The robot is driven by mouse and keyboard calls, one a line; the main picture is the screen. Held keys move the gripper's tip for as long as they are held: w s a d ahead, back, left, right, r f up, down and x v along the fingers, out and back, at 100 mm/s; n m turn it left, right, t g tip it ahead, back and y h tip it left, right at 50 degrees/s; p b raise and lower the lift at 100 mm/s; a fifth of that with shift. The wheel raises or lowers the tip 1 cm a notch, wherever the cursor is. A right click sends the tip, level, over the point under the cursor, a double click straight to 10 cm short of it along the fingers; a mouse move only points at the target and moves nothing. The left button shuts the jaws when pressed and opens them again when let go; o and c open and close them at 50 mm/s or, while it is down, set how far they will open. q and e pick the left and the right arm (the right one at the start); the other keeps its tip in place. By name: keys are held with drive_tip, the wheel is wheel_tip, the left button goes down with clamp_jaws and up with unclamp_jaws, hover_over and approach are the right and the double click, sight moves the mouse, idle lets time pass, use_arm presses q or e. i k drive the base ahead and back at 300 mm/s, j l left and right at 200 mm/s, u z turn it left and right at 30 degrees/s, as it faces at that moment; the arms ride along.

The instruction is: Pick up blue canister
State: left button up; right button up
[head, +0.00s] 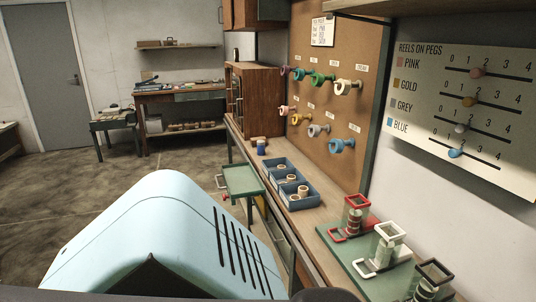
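A small blue canister (262,147) stands upright on the wooden workbench (316,222) along the right wall, near the brown cabinet. It is small in the picture and its details are hard to make out. Neither my left nor my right gripper shows in the head view, so their state cannot be seen.
A blue divided tray (279,181) holding several rolls lies nearer on the bench. Red, white and black winding stands (388,242) stand on a green board at the front. A green side tray (243,180) stands beside the bench. A pegboard (335,100) with reels rises behind.

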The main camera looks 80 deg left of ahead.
sight(260, 143)
drive_tip(key=u, duration=2.1)
drive_tip(key=i+j, duration=0.1)
drive_tip(key=j, duration=0.25)
drive_tip(key=i+j, duration=0.15)
drive_tip(key=j, duration=0.2)
drive_tip(key=i+j, duration=0.1)
drive_tip(key=j, duration=0.2)
drive_tip(key=i+j, duration=0.15)
drive_tip(key=j, duration=0.2)
